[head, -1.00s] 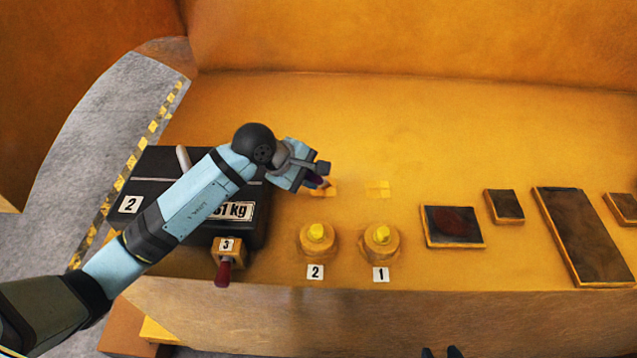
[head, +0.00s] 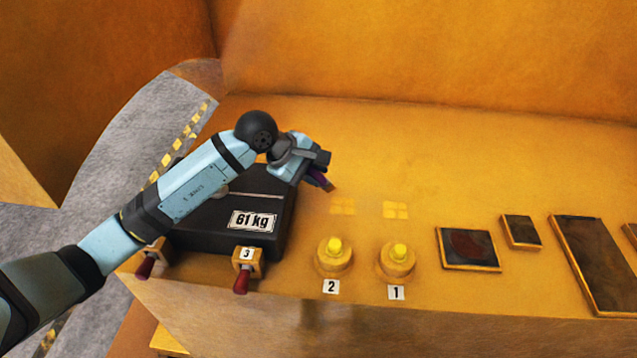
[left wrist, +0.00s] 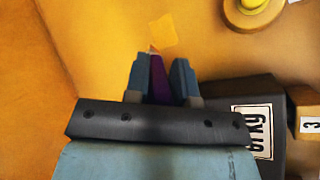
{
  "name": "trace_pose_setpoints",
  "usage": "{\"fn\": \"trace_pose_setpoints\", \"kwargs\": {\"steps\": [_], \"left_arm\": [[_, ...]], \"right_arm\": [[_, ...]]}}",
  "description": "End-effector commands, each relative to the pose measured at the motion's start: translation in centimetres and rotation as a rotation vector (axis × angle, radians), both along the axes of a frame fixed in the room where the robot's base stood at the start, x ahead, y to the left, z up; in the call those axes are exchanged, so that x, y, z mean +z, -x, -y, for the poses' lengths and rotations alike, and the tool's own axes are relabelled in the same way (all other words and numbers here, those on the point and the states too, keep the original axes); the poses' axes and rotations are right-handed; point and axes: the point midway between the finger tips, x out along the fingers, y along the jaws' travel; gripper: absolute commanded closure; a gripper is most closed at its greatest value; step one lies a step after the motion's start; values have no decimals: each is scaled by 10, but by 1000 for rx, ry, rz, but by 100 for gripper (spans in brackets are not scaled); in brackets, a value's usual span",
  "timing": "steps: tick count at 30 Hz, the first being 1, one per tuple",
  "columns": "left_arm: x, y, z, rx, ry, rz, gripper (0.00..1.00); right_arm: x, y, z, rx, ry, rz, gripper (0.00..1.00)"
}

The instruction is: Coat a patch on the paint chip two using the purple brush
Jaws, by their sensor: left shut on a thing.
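My left gripper (head: 318,165) is shut on the purple brush (head: 322,181). The brush's tip points down and to the right, just up-left of the pale square patch (head: 343,207) behind the knob labelled 2. A gap shows between tip and patch in the head view; its height above the surface is unclear. In the left wrist view the purple handle (left wrist: 159,82) sits between the fingers, its tip close to a pale yellow patch (left wrist: 163,33). A second pale patch (head: 396,210) lies behind the knob labelled 1. My right gripper is not in view.
The black 61 kg casting (head: 225,225) sits under my left arm. Yellow knobs two (head: 334,257) and one (head: 398,262) stand near the front edge. Dark plates, one with a red spot (head: 469,247), lie to the right. The surface behind the patches is clear.

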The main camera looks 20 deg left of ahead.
Motion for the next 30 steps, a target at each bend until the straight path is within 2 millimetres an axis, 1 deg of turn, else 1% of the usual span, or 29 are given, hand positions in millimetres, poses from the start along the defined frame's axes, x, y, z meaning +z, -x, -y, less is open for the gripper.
{"fn": "trace_pose_setpoints", "kwargs": {"steps": [1, 3, 6, 9, 26, 28, 30], "left_arm": [[6, -2, -2, 1, -1, 1, 100], [12, -3, -5, 2, -1, 1, 100], [20, -5, -9, 5, -1, 1, 100], [24, -6, -11, 6, -1, 1, 100], [25, -5, -11, 9, 0, 0, 100], [25, -1, -13, 36, 0, -1, 100], [26, 8, -17, 103, -1, -1, 100]], "right_arm": [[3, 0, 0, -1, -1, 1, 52], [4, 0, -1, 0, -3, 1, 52], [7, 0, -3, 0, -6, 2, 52], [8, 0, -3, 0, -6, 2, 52], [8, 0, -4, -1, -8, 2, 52], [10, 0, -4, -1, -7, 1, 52], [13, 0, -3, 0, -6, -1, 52]]}}
